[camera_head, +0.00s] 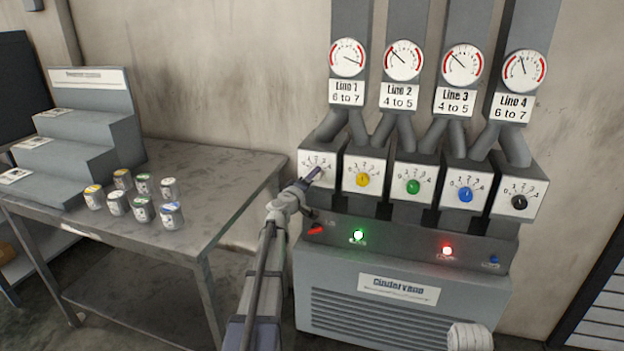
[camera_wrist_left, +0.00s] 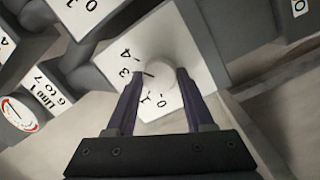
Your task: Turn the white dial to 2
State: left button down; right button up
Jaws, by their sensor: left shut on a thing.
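The white dial (camera_wrist_left: 174,78) is a round white knob on a white plate (camera_wrist_left: 199,43) numbered 0 to 4. In the wrist view it sits between the two purple fingers of my left gripper (camera_wrist_left: 160,76), which is shut on it. A dark mark by the knob's left edge lies near the 3; the 2 seems hidden by a finger, so I cannot tell the exact setting. In the head view my left gripper (camera_head: 315,174) covers the dial on the leftmost plate (camera_head: 308,160), under the Line 1 sign (camera_head: 346,93).
To the right are a yellow dial (camera_head: 362,180), green dial (camera_head: 413,187), blue dial (camera_head: 465,195) and black dial (camera_head: 519,202). Below are a red switch (camera_head: 316,230), a green lamp (camera_head: 358,236) and a red lamp (camera_head: 447,251). A table (camera_head: 235,180) with several cans stands left.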

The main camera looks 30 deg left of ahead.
pick_arm(q)
jog(key=n+b, duration=0.1)
jog(key=n, duration=0.4)
jog(key=n+y+b, duration=0.1)
jog(key=n, duration=0.4)
jog(key=shift+f+n+t, duration=0.1)
jog(key=shift+n+t, duration=0.3)
jog(key=shift+n, duration=0.3)
jog(key=shift+c, duration=1.4)
grip_release()
jog(key=shift+d, duration=0.1)
jog(key=s+d+f+b, duration=0.1)
jog(key=s, duration=0.6)
jog(key=shift+s, duration=0.3)
jog(key=shift+d, duration=0.2)
